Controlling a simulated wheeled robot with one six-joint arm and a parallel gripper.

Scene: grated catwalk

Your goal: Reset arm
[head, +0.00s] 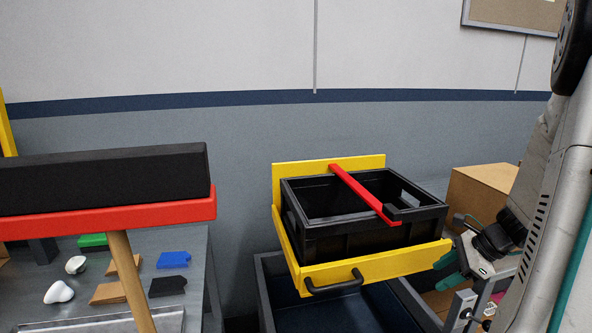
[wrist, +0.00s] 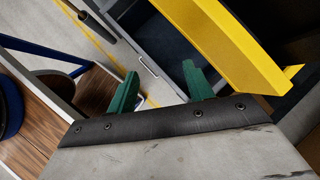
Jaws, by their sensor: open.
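My gripper (head: 447,240) is at the right in the head view, beside the right end of a yellow drawer-like frame (head: 375,266). Its two green fingers are spread apart, and the wrist view shows nothing between the fingertips (wrist: 160,80). The yellow frame also shows in the wrist view (wrist: 235,50), just beyond the right finger. I cannot tell whether the gripper touches the frame. A black crate (head: 345,238) sits in the frame, with a red bar (head: 365,193) lying across its top.
A dark grey bin (head: 270,300) stands below the frame. Cardboard boxes (head: 480,190) are behind my gripper. The wrist view shows a wooden surface (wrist: 95,95) at left.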

